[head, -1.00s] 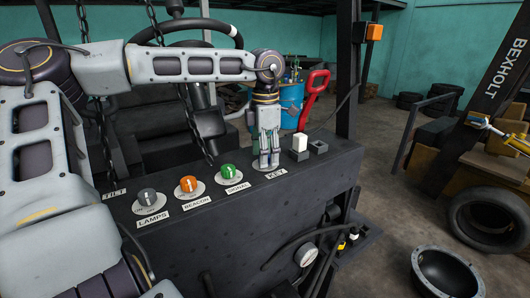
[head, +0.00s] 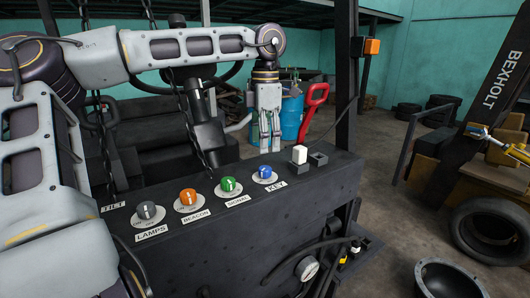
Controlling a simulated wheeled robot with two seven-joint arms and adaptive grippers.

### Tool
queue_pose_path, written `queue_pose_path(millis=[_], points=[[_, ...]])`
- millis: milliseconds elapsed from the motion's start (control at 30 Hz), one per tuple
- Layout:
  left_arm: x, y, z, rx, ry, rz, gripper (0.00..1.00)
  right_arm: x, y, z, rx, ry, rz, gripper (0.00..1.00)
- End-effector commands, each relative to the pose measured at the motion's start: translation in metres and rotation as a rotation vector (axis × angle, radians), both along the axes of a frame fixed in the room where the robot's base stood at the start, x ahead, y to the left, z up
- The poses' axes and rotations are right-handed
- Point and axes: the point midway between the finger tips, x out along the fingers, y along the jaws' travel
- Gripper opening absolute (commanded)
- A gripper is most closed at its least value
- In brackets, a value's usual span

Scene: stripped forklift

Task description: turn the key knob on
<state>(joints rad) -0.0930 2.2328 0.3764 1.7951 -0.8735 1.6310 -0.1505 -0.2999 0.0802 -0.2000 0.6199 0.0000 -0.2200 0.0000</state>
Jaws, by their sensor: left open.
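The blue key knob (head: 265,172) sits on a pale round plate on top of the dark panel (head: 290,215), above the KEY label. It is in plain sight, with a light pointer mark whose exact direction is too small to read. My left gripper (head: 270,148) hangs fingers down just above and behind the knob in the picture. It is open, empty and apart from the knob. My right gripper is not in view.
Left of the key knob are the green (head: 228,184), orange (head: 188,197) and grey (head: 147,211) knobs. Right of it stands a white rocker switch (head: 299,154), with a red lever (head: 314,98) behind. A dark post (head: 346,75) rises at the panel's right.

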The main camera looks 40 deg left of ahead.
Motion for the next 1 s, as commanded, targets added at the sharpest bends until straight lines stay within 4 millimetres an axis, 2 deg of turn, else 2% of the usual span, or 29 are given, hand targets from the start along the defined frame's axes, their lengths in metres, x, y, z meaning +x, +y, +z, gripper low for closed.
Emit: queue_pose_path(millis=[100,333,1000], points=[[0.000,0.000,0.017,0.000,-0.001,0.001,0.55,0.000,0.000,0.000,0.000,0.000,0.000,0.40],[0.000,0.000,0.038,0.000,0.000,0.000,0.55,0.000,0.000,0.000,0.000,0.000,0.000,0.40],[0.000,0.000,0.042,-0.001,0.001,-0.001,0.55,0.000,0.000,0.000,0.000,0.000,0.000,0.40]])
